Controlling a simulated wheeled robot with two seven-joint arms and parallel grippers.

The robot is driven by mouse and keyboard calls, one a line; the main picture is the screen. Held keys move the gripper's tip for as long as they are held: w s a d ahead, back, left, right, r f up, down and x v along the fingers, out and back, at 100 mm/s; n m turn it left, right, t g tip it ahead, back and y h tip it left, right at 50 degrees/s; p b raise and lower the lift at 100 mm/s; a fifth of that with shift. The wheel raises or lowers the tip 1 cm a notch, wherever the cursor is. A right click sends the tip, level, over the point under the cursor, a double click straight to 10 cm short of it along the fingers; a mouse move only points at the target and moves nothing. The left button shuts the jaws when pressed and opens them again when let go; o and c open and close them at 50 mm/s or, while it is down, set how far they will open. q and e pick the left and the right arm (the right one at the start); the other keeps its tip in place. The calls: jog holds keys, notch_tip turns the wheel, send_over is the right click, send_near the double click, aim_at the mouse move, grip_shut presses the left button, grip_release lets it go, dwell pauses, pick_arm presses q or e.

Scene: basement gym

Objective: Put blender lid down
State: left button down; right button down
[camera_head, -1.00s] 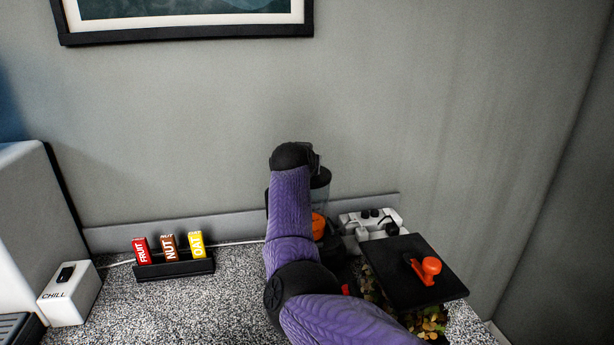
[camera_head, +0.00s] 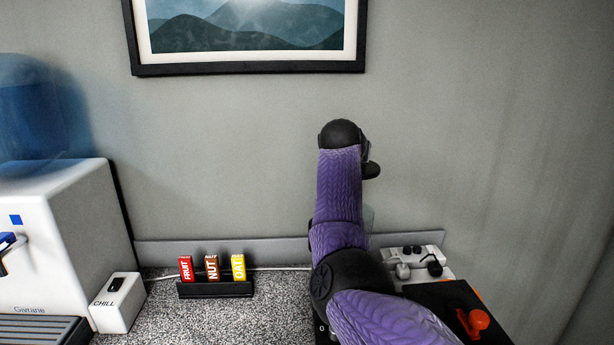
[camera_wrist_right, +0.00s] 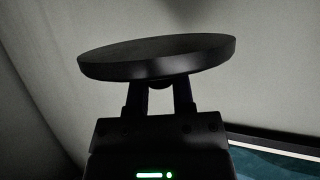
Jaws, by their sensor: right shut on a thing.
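The blender lid (camera_wrist_right: 160,58) is a round black disc in the right wrist view. My right gripper (camera_wrist_right: 160,92) is shut on its underside and holds it in the air, slightly tilted. In the head view my purple right arm rises in front of the wall, and its gripper and the lid are mostly hidden behind the wrist. The blender is almost wholly hidden behind the arm; only a faint clear edge (camera_head: 369,216) that may be its jar shows. My left gripper is in neither view.
A black rack (camera_head: 215,289) with three snack bars stands on the speckled counter (camera_head: 190,320). A white dispenser (camera_head: 70,240) and a white CHILL box (camera_head: 118,302) are at left.

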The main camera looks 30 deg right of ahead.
jog(key=shift+m+g+h, duration=0.3)
jog(key=shift+m+g, duration=0.1)
jog(key=s+a+f, duration=0.2)
jog(key=a+f, duration=0.1)
jog(key=shift+s+a+b, duration=0.15)
jog(key=shift+s+b, duration=0.15)
jog(key=shift+s, duration=0.1)
jog(key=s+a+f+n+t+y, duration=0.1)
jog(key=s+a+f+n, duration=0.1)
jog(key=s+a+f, duration=0.55)
jog(key=s+a+f+n+t+y+b, duration=0.15)
jog(key=s+a, duration=0.25)
jog(key=a, duration=0.6)
jog(key=s+a+f+n+t+y, duration=0.2)
jog(key=s+a+f, duration=0.3)
jog(key=a, duration=0.4)
jog(key=w+r+n+t+y, duration=0.1)
jog(key=w+r+n+y, duration=0.3)
jog(key=r, duration=0.5)
jog(key=shift+w+n+y, duration=0.35)
jog(key=shift+n+y, duration=0.4)
jog(key=shift+y, duration=0.3)
jog(key=shift+a+f, duration=0.1)
jog(key=shift+f, duration=0.05)
